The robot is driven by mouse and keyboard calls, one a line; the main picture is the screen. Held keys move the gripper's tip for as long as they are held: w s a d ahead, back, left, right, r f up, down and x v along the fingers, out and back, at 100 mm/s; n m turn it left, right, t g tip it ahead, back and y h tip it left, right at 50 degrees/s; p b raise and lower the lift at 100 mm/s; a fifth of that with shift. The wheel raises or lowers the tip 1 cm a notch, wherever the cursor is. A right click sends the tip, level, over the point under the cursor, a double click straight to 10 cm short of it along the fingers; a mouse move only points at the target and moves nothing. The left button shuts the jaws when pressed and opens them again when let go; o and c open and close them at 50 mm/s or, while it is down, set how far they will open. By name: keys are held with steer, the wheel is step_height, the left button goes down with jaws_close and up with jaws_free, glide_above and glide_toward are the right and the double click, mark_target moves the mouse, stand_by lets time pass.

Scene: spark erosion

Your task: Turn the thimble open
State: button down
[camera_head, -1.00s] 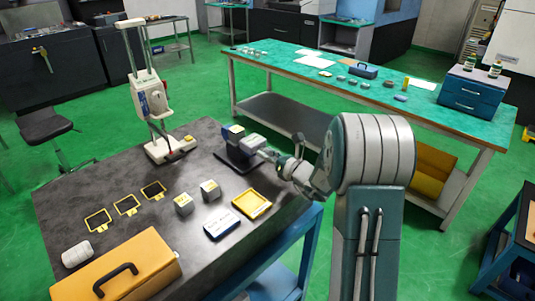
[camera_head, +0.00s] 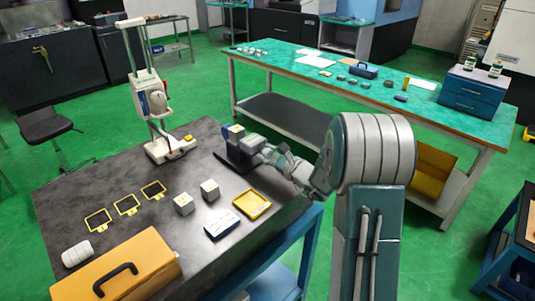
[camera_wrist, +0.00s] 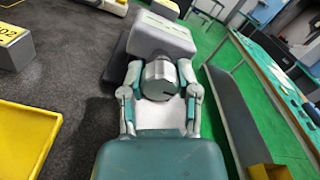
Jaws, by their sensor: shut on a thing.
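The thimble (camera_wrist: 158,80) is a short silver-grey cylinder on the near end of a rounded grey block-like device (camera_wrist: 158,42). In the wrist view my gripper (camera_wrist: 158,76) has one finger on each side of the thimble and is shut on it. In the head view the device (camera_head: 240,145) stands at the right far side of the dark table on a dark base. My gripper (camera_head: 268,155) reaches it from the right. The thimble is too small there to make out its turn. Its far side is hidden.
On the dark table (camera_head: 120,180) are a yellow tray (camera_head: 252,204), two grey cubes (camera_head: 184,204), a white-and-blue card (camera_head: 221,224), yellow frames (camera_head: 126,205), an orange case (camera_head: 120,265) and a white upright instrument (camera_head: 155,105). A green-topped bench (camera_head: 320,75) stands behind.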

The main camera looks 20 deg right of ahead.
steer(key=n, duration=0.4)
steer(key=shift+n, duration=0.3)
steer(key=n, duration=0.3)
steer(key=shift+f+n, duration=0.1)
steer(key=shift+n, duration=0.2)
steer(key=n, duration=0.4)
steer(key=shift+f, duration=0.1)
steer(key=shift+f+n, duration=0.1)
steer(key=shift+n, duration=1.8)
steer(key=shift+s+f, duration=0.1)
steer(key=shift+c, duration=1.6)
jaws_free()
steer(key=shift+a, duration=0.1)
steer(key=shift+r, duration=0.2)
